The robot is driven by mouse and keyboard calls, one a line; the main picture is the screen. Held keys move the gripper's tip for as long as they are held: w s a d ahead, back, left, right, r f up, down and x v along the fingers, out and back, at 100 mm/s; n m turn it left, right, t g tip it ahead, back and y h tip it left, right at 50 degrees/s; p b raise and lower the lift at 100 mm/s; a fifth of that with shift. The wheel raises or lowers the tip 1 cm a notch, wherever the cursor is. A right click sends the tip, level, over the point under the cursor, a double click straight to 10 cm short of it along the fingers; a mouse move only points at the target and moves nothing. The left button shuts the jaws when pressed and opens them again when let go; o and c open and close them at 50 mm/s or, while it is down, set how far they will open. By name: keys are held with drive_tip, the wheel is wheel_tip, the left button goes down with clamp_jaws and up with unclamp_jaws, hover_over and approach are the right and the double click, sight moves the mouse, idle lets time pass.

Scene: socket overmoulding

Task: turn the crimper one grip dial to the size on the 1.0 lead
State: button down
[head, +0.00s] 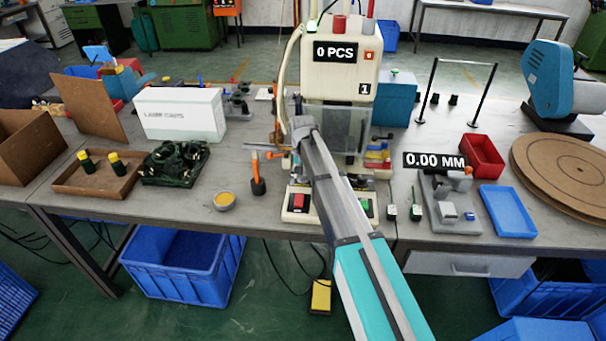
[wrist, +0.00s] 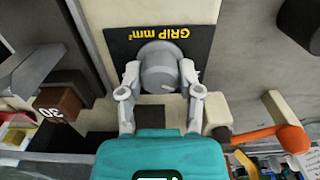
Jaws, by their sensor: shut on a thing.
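Crimper one (head: 340,75) is the cream machine at the middle of the bench, with a "0 PCS" display and a "1" plate. In the wrist view its round grey grip dial (wrist: 158,66) sits on a black plate (wrist: 205,40) lettered "GRIP mm²", upside down. My gripper (wrist: 158,77) has one finger on each side of the dial and is shut on it. No size numbers or pointer on the dial can be read. In the head view my arm hides the dial. I cannot pick out the 1.0 lead.
An orange-handled lever (wrist: 275,136) lies right of the dial in the wrist view, and a brown block marked "30" (wrist: 60,102) at left. In the head view, a gauge reading "0.00 MM" (head: 435,160) and a blue tray (head: 508,211) stand right of the crimper.

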drive_tip(key=shift+c, duration=1.4)
unclamp_jaws()
drive_tip(key=shift+m, duration=0.5)
drive_tip(key=m, duration=0.4)
drive_tip(key=shift+m, duration=0.4)
drive_tip(key=m, duration=0.6)
wheel_tip(320, 180, up, 14)
drive_tip(key=p, duration=1.4)
drive_tip(key=s+d+f+n+b, duration=0.2)
drive_tip(key=s+d+n, duration=0.2)
drive_tip(key=s+d, duration=0.6)
drive_tip(key=s+d+f+n+b, duration=0.2)
drive_tip(key=s+d+n, duration=0.3)
drive_tip(key=s+d, duration=0.4)
drive_tip(key=shift+s+d+f+n, duration=0.15)
drive_tip(key=shift+s+d+n, duration=0.2)
drive_tip(key=shift+s, duration=0.35)
